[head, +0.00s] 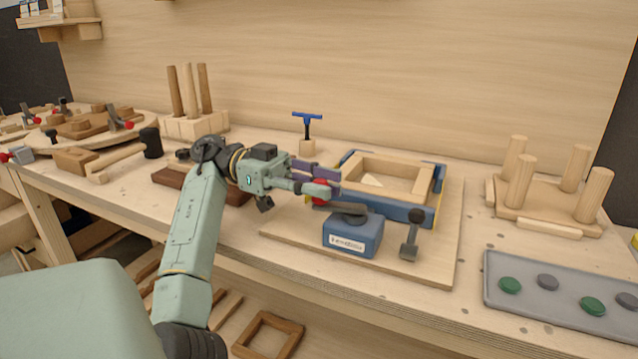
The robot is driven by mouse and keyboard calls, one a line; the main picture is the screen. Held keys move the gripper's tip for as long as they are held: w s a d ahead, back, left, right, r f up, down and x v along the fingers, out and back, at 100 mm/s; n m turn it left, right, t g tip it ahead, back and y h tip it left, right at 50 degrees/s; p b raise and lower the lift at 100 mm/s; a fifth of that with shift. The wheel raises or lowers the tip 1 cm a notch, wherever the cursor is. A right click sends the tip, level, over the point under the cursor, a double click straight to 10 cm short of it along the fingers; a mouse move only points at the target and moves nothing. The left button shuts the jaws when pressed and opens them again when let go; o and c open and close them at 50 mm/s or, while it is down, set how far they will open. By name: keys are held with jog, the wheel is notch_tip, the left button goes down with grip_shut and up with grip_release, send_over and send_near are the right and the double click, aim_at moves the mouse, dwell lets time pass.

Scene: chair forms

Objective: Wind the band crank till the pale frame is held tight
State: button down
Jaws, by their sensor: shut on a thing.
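The blue crank box (352,238) with a white label stands at the front of a wooden board (440,268). A dark crank arm (344,208) lies across its top, with a red knob (320,199) at its left end. My gripper (328,184) is shut on the red knob, and its fingers hide part of it. The pale frame (425,180) lies flat behind the box, with blue pieces and a yellow edge (440,198) around it. I cannot tell how closely the band sits against the frame.
A dark lever (411,235) stands upright right of the box. A blue T-handle tool (307,124) stands behind. A mallet (125,158) lies left, a pegged seat (547,195) stands right, and a grey tray (560,290) with several discs is at front right.

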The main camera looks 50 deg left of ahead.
jog(key=shift+w, duration=0.1)
jog(key=c, duration=1.6)
grip_release()
jog(key=shift+d, duration=0.1)
jog(key=shift+o, duration=1)
